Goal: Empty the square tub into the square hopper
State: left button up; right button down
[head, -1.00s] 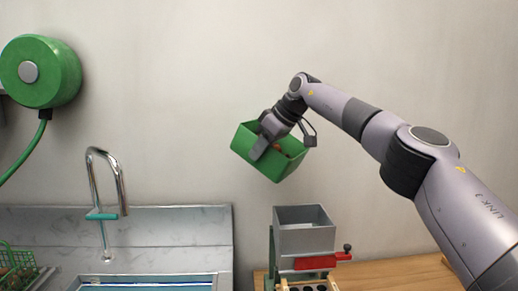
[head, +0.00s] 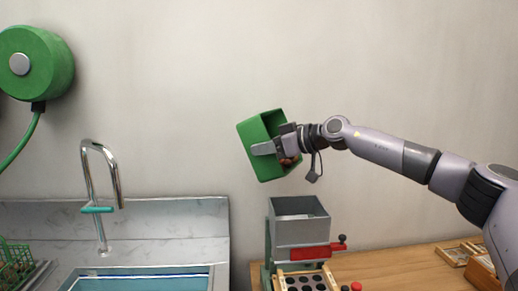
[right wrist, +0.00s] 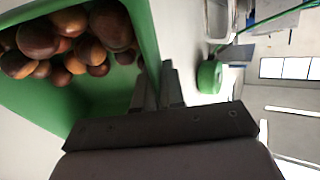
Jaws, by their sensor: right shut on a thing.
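The green square tub (head: 252,143) hangs in the air above the square hopper, tilted steeply with its open side toward the right. My right gripper (head: 272,147) is shut on the tub's wall. In the right wrist view the tub (right wrist: 152,30) holds several brown chestnuts (right wrist: 70,40), gathered toward one side. A few chestnuts (head: 291,161) show at the tub's lower right edge in the head view. The grey square hopper (head: 302,231) stands below, its open top facing up, apart from the tub. My left gripper is in neither view.
A red slide (head: 302,252) and a board with dark holes (head: 306,281) sit under the hopper. A sink (head: 140,279) with a tall tap (head: 103,190) is at left, beside a green wire basket (head: 15,262). Wooden trays (head: 462,252) lie on the right of the wooden counter.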

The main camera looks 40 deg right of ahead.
jog(key=shift+s+d+f+t+y, duration=0.25)
jog(key=shift+s+t+y, duration=0.2)
jog(key=shift+t, duration=0.3)
jog(key=shift+s+d+f+t+y, duration=0.1)
jog(key=shift+s+d+t+y, duration=0.1)
jog(key=shift+s+t+y, duration=0.4)
jog(key=shift+t, duration=0.25)
jog(key=shift+s+d+f+t, duration=0.1)
jog(key=shift+s+d+t, duration=0.05)
jog(key=shift+d+t, duration=0.15)
jog(key=t+b, duration=0.1)
jog(key=b, duration=0.3)
jog(key=s+y+b, duration=0.1)
jog(key=b, duration=0.3)
jog(key=s+t+b, duration=0.1)
jog(key=b, duration=0.3)
jog(key=shift+d+f+t, duration=0.3)
jog(key=shift+d, duration=0.1)
jog(key=shift+s+d+r+t+y+b, duration=0.25)
jog(key=shift+t+y+b, duration=0.25)
jog(key=shift+b, duration=0.7)
jog(key=shift+s+b, duration=0.15)
jog(key=shift+b, duration=0.15)
jog(key=shift+r, duration=0.15)
